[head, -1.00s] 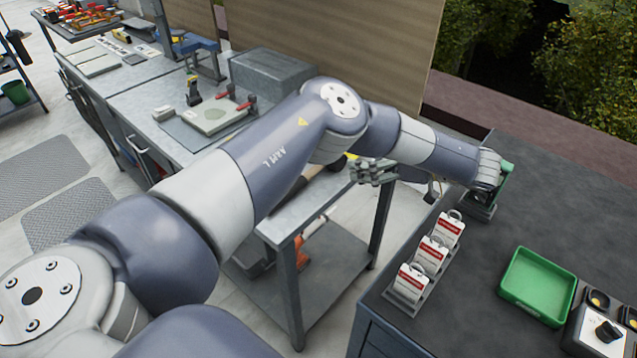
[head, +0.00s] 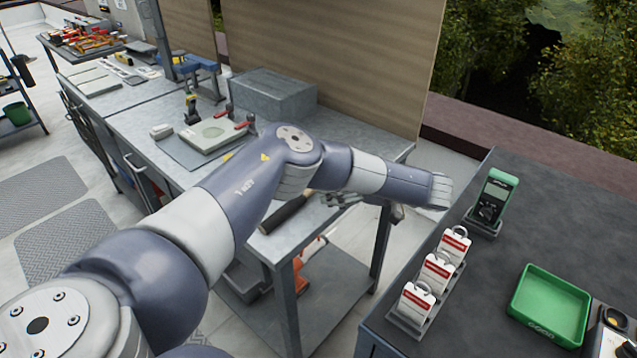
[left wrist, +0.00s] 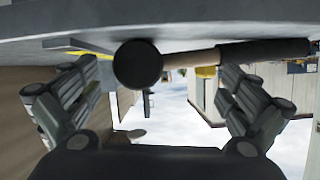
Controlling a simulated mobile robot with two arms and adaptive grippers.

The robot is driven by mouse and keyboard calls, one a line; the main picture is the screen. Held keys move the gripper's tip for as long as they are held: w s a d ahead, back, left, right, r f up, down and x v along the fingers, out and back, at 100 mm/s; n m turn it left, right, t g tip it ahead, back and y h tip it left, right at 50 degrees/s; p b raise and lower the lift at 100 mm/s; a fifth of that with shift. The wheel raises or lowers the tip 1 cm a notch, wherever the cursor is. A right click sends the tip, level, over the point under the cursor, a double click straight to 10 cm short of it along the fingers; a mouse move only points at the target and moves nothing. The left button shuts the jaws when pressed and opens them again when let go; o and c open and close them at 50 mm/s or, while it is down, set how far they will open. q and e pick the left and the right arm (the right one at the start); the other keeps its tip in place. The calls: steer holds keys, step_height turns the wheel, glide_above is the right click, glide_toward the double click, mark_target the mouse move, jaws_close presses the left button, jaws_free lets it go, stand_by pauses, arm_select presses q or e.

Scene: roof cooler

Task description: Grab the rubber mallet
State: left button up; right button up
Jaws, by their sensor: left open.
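The rubber mallet lies on the grey metal workbench, mostly behind my left arm in the head view, where its dark grip (head: 285,213) shows near the bench's front edge. In the left wrist view, its round black head (left wrist: 138,65) faces me, with a wooden handle and dark grip running right. My left gripper (head: 342,198) is at the bench's right end, partly under my own wrist. In the left wrist view the gripper (left wrist: 160,105) is open, its fingers wide apart to either side of the mallet head, with nothing held. I cannot tell the exact gap. My right gripper is not in view.
On the dark counter at right are a green meter (head: 491,197) in a stand, several red-and-white tags (head: 437,270) on a rack and a green tray (head: 550,305). A grey box (head: 273,95) stands at the bench's back. A gap separates bench and counter.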

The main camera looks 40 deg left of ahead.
arm_select(q)
steer(key=x, duration=0.3)
steer(key=shift+d, duration=0.15)
steer(key=c, duration=2.3)
steer(key=shift+r, duration=0.2)
